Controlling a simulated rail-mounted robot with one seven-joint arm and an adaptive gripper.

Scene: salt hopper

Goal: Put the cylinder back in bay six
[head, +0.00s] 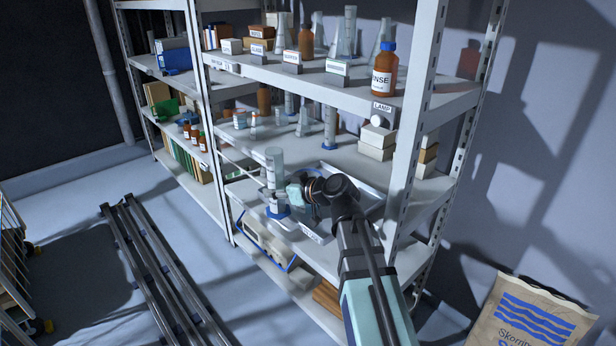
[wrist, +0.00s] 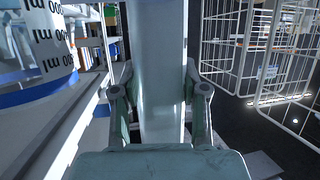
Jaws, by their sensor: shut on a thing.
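A clear graduated cylinder (head: 274,168) with a blue foot stands upright at the front of the middle of the shelf unit, by a shallow tray. My gripper (head: 292,193) reaches it from the right, low on its body, and is shut on it. Part of the cylinder is hidden by my gripper. In the wrist view my fingers (wrist: 160,100) stand either side of a pale upright column; I cannot tell whether this is the cylinder or a post behind. Large "ml" markings and a blue band show on glassware (wrist: 40,50) at the left. No bay six label is readable.
The shelf above holds brown bottles (head: 382,70), flasks and labelled boxes. A white upright (head: 410,130) stands close to my arm. Rails (head: 150,270) lie on the floor at left. Wire racks (wrist: 280,50) fill the right of the wrist view. A printed sack (head: 530,315) stands at right.

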